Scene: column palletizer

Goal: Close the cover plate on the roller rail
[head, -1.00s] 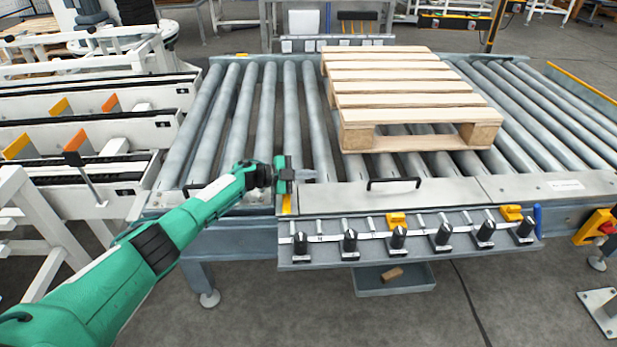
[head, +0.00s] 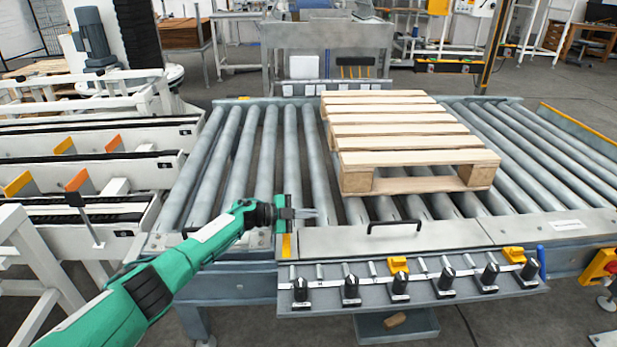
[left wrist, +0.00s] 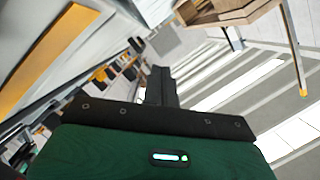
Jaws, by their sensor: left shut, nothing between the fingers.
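The cover plate (head: 345,240) is a long grey metal plate with a black bar handle (head: 394,226), lying along the front edge of the roller rail (head: 262,175). It looks flat there, but I cannot tell whether it is fully seated. My left gripper (head: 314,214) is shut and empty, above the plate's left end and the roller ends, left of the handle, fingers pointing right. The left wrist view shows its dark fingers (left wrist: 160,86) together. My arm partly hides the rail's left front part and a second dark handle there. My right gripper is not in view.
A wooden pallet (head: 405,140) rests on the rollers behind the plate. A panel of black knobs (head: 350,287) and yellow clips hangs below the front edge. A yellow strip (head: 286,246) sits beside the plate's left end. White conveyor frames (head: 95,180) stand at left.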

